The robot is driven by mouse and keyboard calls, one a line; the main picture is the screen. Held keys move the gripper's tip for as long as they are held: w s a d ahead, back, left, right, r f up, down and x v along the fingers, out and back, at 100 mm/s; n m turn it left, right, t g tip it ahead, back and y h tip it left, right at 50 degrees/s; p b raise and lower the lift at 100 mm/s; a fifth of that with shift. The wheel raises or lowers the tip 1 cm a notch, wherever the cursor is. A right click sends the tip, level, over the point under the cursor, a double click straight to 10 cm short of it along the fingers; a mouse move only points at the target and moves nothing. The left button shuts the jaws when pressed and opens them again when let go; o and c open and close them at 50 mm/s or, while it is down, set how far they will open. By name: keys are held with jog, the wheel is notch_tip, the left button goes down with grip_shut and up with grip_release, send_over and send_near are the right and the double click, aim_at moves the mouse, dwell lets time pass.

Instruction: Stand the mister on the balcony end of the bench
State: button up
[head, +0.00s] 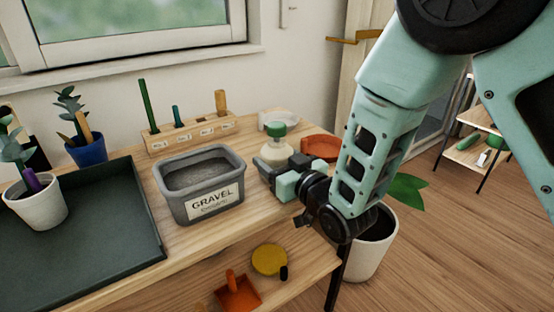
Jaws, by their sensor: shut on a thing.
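The mister (276,152), a cream round bottle with a green top, is near the right end of the wooden bench (196,236). My gripper (280,165) reaches in from the right and is shut on the mister's body, with a finger on each side. The mister looks upright. Its lower part is hidden behind my gripper, so I cannot tell whether its base touches the bench top.
A grey gravel tub (203,185) stands left of my gripper. A terracotta dish (319,148) and a white dish (276,119) sit close by. A tool rack (190,134) is behind. A dark tray (85,225) covers the left. A white floor pot (368,262) stands right of the bench.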

jog(key=o, duration=1.3)
jog(key=shift+c, duration=0.2)
jog(key=shift+r+p, duration=0.2)
jog(key=shift+p, duration=0.15)
jog(key=p+v, duration=0.3)
jog(key=v, duration=0.6)
jog(key=shift+s+r, duration=0.15)
jog(key=shift+s+d+p, duration=0.1)
jog(key=shift+d+p, duration=0.05)
jog(key=shift+p, duration=0.65)
